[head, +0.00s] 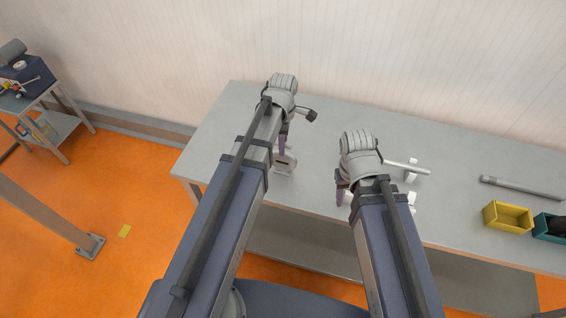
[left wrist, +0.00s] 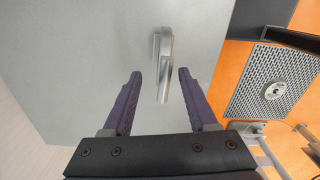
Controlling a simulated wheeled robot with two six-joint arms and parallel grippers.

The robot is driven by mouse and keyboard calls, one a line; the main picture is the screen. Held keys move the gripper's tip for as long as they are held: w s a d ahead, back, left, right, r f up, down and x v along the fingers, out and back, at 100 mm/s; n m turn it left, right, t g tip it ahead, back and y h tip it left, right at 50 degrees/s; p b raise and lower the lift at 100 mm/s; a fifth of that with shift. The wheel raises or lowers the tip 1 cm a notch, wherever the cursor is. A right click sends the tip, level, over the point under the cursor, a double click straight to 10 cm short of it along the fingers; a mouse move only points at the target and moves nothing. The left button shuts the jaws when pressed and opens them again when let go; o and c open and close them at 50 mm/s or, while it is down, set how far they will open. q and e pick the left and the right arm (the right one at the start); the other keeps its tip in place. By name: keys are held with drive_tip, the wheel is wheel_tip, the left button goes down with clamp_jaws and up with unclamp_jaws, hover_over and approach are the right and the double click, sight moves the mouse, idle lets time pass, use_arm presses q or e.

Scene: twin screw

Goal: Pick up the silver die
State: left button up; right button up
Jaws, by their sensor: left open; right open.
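The silver die (head: 286,162) stands on the grey table near its front left edge, partly hidden behind my left gripper. In the left wrist view the die (left wrist: 164,62) shows as a narrow metal piece, its near end lying between the two purple fingers in the picture. My left gripper (head: 284,145) is open just above or at the die, with nothing held. I cannot tell whether the fingers touch it. My right gripper (head: 342,187) is open over the middle of the table front, partly hidden by its own wrist.
On the grey table (head: 450,205), a silver rod on white supports (head: 412,169) lies right of my right gripper. A long dark grey bar (head: 522,188), a yellow bin (head: 508,216) and a teal bin (head: 550,228) are farther right. The table's back left is clear.

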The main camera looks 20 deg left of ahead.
use_arm(q)
drive_tip(key=b, duration=0.4)
hover_over(284, 166)
drive_tip(key=f, duration=0.4)
drive_tip(key=shift+w+a+f, duration=0.25)
drive_tip(key=shift+w+a, duration=0.05)
drive_tip(key=shift+w, duration=0.1)
drive_tip(key=shift+r, duration=0.1)
clamp_jaws()
idle(0.4)
